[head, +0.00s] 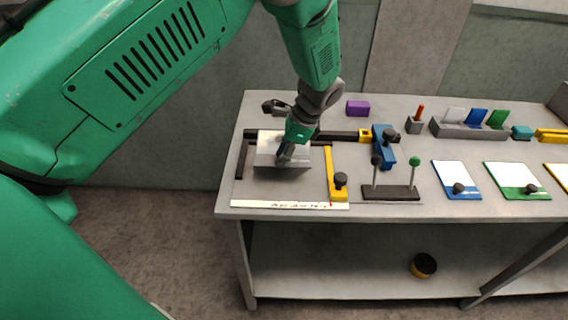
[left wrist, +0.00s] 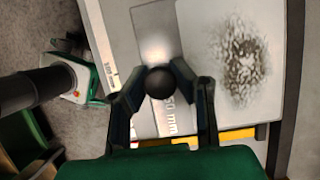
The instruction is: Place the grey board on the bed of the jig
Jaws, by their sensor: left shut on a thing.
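The grey board (head: 267,158) is over the left part of the jig in the head view, with a pale upper part and a darker lower part. My left gripper (head: 285,154) is over it. In the left wrist view my left gripper (left wrist: 160,86) is shut on the board's round black knob (left wrist: 160,82), and the board (left wrist: 152,40) carries a "50 mm" mark. The jig's bed (head: 262,188) shows in front of the board; a pale surface with a dark speckled patch (left wrist: 240,62) lies beside it. I cannot tell whether the board touches the bed. My right gripper is not in view.
A dark rail runs behind the jig; a yellow bar (head: 329,172) with a black knob stands at its right. A white ruler (head: 290,205) lies along the front. A blue clamp (head: 382,148), a pin stand (head: 390,193) and knobbed blue and green boards are farther right.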

